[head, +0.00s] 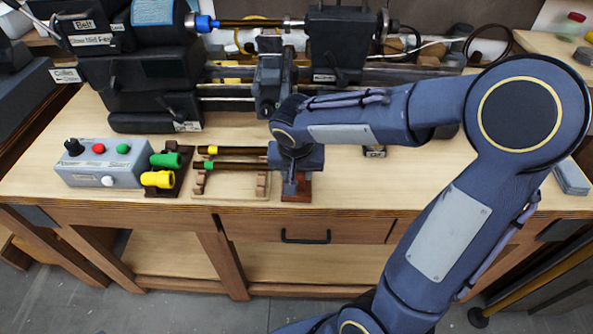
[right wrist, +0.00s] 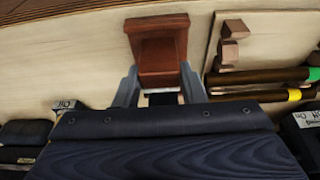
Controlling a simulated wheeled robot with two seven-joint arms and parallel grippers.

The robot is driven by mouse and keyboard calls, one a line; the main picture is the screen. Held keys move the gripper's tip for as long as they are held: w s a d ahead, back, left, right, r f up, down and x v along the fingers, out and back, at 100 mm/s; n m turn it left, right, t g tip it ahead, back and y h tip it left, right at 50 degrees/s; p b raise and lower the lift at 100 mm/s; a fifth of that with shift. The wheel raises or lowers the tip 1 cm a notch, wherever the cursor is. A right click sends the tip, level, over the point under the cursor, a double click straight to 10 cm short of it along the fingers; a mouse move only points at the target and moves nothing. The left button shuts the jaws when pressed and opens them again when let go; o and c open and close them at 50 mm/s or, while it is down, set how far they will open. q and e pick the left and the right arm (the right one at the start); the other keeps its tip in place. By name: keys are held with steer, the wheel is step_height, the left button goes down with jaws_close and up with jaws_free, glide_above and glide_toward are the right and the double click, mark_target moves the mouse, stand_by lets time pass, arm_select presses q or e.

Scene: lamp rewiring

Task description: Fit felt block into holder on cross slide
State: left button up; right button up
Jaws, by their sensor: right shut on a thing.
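My right gripper (head: 297,182) points down at a small reddish-brown wooden stand (head: 304,192) at the front of the bench. In the right wrist view the fingers (right wrist: 160,88) stand on both sides of a small block (right wrist: 162,91) with a pale strip and a dark part, at the near end of the stand (right wrist: 157,24). I take this for the felt block; it is mostly hidden. The gripper is shut on it, still at the stand. The cross slide (head: 271,82) is behind the gripper on the lathe; its holder is not clearly made out. My left gripper is not in view.
Left of the stand, a wooden rack (head: 230,189) holds dark rods with yellow and green bands. Further left are green (head: 165,160) and yellow (head: 158,179) cylinders and a grey control box (head: 100,164). The lathe's bars and a long rod (head: 250,23) run behind.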

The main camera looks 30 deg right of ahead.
mark_target(296, 173)
steer(key=shift+r+p, duration=2.2)
steer(key=shift+r, duration=1.25)
